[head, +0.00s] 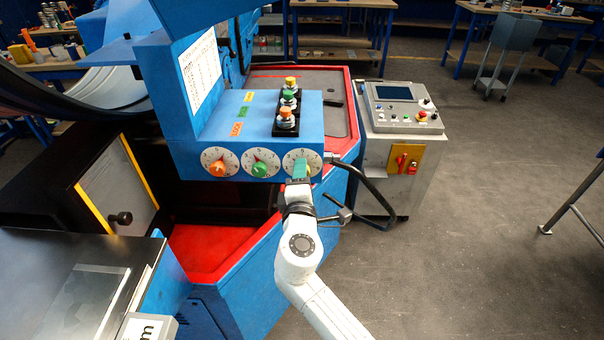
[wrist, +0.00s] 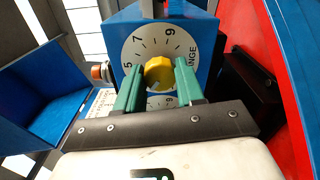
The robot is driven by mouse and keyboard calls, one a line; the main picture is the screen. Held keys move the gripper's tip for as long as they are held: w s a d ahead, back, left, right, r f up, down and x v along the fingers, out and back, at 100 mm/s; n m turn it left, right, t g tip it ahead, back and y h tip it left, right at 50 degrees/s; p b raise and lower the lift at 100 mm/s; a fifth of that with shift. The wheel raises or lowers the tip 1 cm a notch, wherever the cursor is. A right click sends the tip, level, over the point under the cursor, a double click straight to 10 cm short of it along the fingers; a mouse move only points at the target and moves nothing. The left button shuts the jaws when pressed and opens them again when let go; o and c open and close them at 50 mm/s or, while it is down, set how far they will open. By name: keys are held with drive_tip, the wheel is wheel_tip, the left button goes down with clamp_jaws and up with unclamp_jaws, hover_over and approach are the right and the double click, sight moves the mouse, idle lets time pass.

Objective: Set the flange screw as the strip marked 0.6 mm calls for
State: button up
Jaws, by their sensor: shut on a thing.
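The flange screw is a yellow knob (wrist: 159,73) on a white dial (wrist: 136,49), with 5, 7 and 9 readable and "ANGE" printed at its right. In the head view this dial (head: 314,157) is the rightmost of three on the blue box's front. My gripper (wrist: 158,86) has its green fingers on both sides of the yellow knob and is shut on it. In the head view my gripper (head: 300,172) hides most of the knob. The knob's exact setting cannot be read. A grey metal strip (head: 82,300) lies at lower left, near a label (head: 148,328) cut off to "m".
An orange knob (head: 217,169) and a green knob (head: 260,169) sit left of it. A printed chart (head: 201,72) is too small to read. Three coloured-topped fittings (head: 287,107) stand on the box. A grey control console (head: 402,107) and black cable (head: 378,190) are at right.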

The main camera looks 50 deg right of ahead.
drive_tip(key=shift+f, duration=0.1)
idle(0.3)
drive_tip(key=o, duration=1)
drive_tip(key=b+v, duration=0.2)
drive_tip(key=v, duration=0.9)
drive_tip(key=s+d+f+m+g+y, duration=0.4)
drive_tip(key=s+f+m+g+y, duration=0.15)
drive_tip(key=s+f, duration=0.5)
drive_tip(key=s+a+f+m+g+y, duration=0.1)
drive_tip(key=s+a+f+y, duration=0.1)
drive_tip(key=s+a+f, duration=0.1)
drive_tip(key=s+a+f+m+g+y, duration=0.2)
drive_tip(key=s+a+f+y, duration=0.1)
drive_tip(key=f, duration=0.1)
drive_tip(key=s+a+f+m+g+y, duration=0.1)
drive_tip(key=s+a+f+y, duration=0.2)
drive_tip(key=a, duration=0.1)
drive_tip(key=shift+s+f+g+y, duration=0.1)
drive_tip(key=shift+f+g+y, duration=0.15)
drive_tip(key=shift+f, duration=0.15)
